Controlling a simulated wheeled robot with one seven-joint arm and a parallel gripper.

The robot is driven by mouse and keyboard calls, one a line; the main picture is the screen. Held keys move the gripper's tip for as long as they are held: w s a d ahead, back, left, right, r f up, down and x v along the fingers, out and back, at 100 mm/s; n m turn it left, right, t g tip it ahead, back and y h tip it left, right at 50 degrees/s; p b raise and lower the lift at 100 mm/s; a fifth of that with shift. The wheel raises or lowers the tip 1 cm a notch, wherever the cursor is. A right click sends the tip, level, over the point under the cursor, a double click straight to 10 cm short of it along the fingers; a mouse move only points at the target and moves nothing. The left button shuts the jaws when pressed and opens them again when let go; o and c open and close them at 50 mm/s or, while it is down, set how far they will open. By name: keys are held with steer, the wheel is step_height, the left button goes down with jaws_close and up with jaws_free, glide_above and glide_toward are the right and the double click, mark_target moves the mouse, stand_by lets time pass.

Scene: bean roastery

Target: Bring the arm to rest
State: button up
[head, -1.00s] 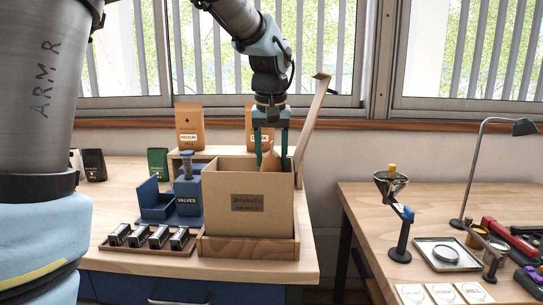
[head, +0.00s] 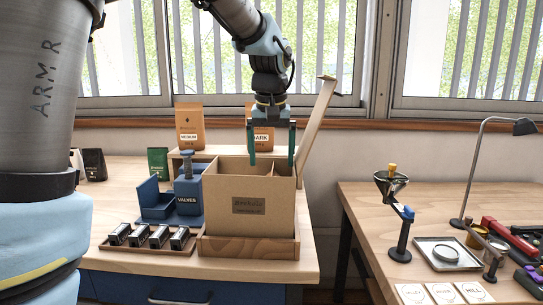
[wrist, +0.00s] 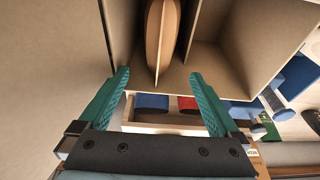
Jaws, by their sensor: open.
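My gripper (head: 272,160) is open and empty, pointing down just above the open cardboard box (head: 248,205). Its two green fingers are spread wide in the wrist view (wrist: 159,76). A brown pouch (wrist: 163,35) stands edge-on inside one compartment of the box, between the fingers in that view but apart from them. The pouch is hidden by the box front in the head view. The arm above reaches down from the top of the picture.
The box's lid flap (head: 319,125) stands up close to the gripper's right. Coffee bags (head: 189,127) stand on a shelf behind. A blue valves holder (head: 188,198) and a wooden tray (head: 148,246) are left of the box. A second table (head: 420,205) at right holds tools and a lamp.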

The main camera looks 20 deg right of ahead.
steer(key=shift+r, duration=0.15)
steer(key=w+p+v, duration=0.1)
steer(key=p+v, duration=0.5)
steer(key=shift+d+r, duration=0.25)
steer(key=shift+r, duration=0.25)
steer(key=shift+a, duration=0.1)
